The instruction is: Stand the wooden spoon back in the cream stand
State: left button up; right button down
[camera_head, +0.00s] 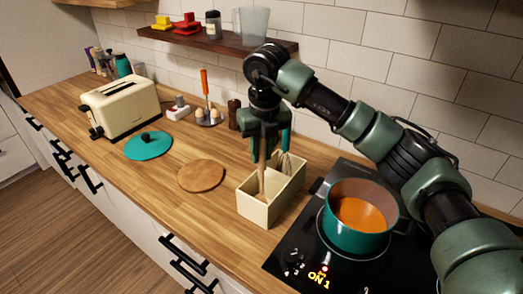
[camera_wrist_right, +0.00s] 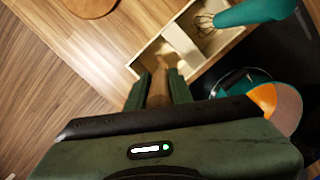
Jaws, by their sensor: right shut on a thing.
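The wooden spoon (camera_head: 262,180) is upright, its lower part inside the near-left compartment of the cream stand (camera_head: 256,210). It also shows in the right wrist view (camera_wrist_right: 158,85). My right gripper (camera_head: 264,155) is above the stand, pointing down and shut on the spoon's handle. In the right wrist view, the spoon lies between my two fingers (camera_wrist_right: 157,98), over one compartment of the stand (camera_wrist_right: 192,68). I cannot tell whether the spoon's lower end touches the stand's floor. A wire whisk (camera_wrist_right: 205,22) stands in the other compartment. My left gripper is not in view.
A teal pot (camera_head: 345,240) of orange soup stands on the black hob (camera_head: 300,250), close right of the stand. A round wooden board (camera_head: 201,176), teal lid (camera_head: 148,146) and cream toaster (camera_head: 121,106) lie to the left. A wall shelf (camera_head: 215,37) is behind.

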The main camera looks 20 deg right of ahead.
jog(key=c, duration=1.3)
grip_release()
jog(key=shift+f, duration=0.15)
jog(key=shift+o, duration=0.2)
jog(key=shift+r, duration=0.45)
notch_tip(320, 180, up, 11)
jog(key=s+b, duration=0.1)
jog(key=shift+s+r+b, duration=0.2)
jog(key=shift+b, duration=0.1)
